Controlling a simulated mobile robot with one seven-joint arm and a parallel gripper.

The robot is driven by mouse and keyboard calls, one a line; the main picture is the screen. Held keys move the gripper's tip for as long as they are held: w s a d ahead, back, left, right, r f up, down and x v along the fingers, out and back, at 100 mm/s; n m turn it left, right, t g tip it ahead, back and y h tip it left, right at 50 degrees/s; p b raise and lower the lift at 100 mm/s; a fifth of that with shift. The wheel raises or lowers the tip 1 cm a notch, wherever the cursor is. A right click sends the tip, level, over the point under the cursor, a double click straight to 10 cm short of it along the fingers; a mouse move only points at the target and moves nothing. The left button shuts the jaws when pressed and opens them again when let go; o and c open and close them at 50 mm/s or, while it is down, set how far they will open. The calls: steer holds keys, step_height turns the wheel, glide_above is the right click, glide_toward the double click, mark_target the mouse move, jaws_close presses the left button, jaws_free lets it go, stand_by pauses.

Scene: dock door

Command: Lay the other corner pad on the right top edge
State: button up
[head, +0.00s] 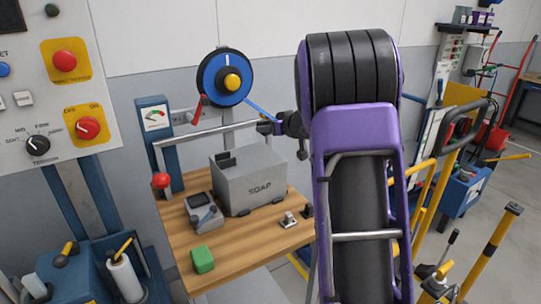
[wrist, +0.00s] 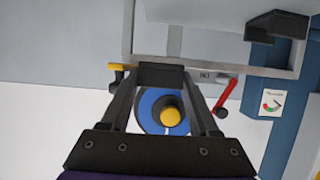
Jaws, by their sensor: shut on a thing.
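The grey soap box (head: 250,190) stands on the wooden table. One black corner pad (head: 227,159) sits at its left top edge. That pad also shows at the upper right of the wrist view (wrist: 276,25), where the picture is turned over. My gripper (wrist: 161,82) is shut on the other corner pad (wrist: 162,72), a dark piece between the fingertips.
A metal arch (head: 210,132) spans behind the box. A red-knobbed lever (head: 161,181), a grey device (head: 203,212), a green block (head: 202,260) and a metal buckle (head: 288,219) surround the box.

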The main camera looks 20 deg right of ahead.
mark_target(270, 155)
step_height(270, 155, down, 7)
steer(key=shift+r+b, duration=0.1)
steer(key=shift+b, duration=1.05)
steer(key=shift+f, duration=0.2)
steer(key=o, duration=1.3)
steer(key=shift+o, duration=0.2)
steer(key=shift+r, duration=0.3)
steer(key=p+v, duration=0.1)
steer(key=v, duration=1.1)
steer(key=shift+p, duration=0.35)
